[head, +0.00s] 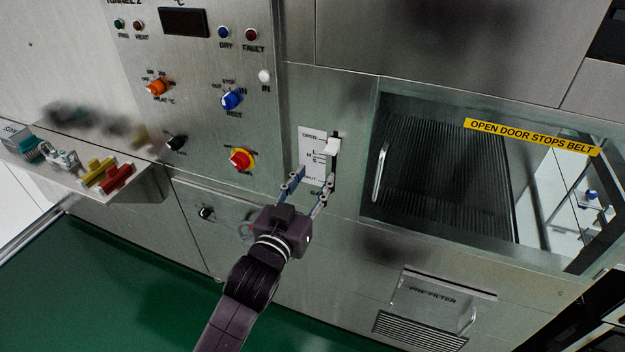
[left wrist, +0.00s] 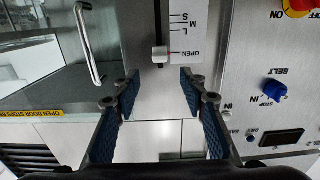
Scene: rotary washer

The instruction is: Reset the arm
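My left gripper (head: 309,185) is open in front of the steel machine front, with blue pads on its fingers. It is below a white slider knob (head: 331,147) beside a scale plate (head: 312,160) marked from OPEN down to SHUT. In the left wrist view, which shows the panel upside down, the knob (left wrist: 160,54) is beside the OPEN mark. It appears beyond the open fingertips (left wrist: 160,78), with nothing held between them. My right gripper is not in view.
A control panel with orange, blue and red knobs (head: 240,159) is left of the slider. A glazed door (head: 440,170) with a bar handle (head: 380,172) is at right. A ledge (head: 150,188) with coloured parts juts out at left. A pre-filter hatch (head: 440,303) is below.

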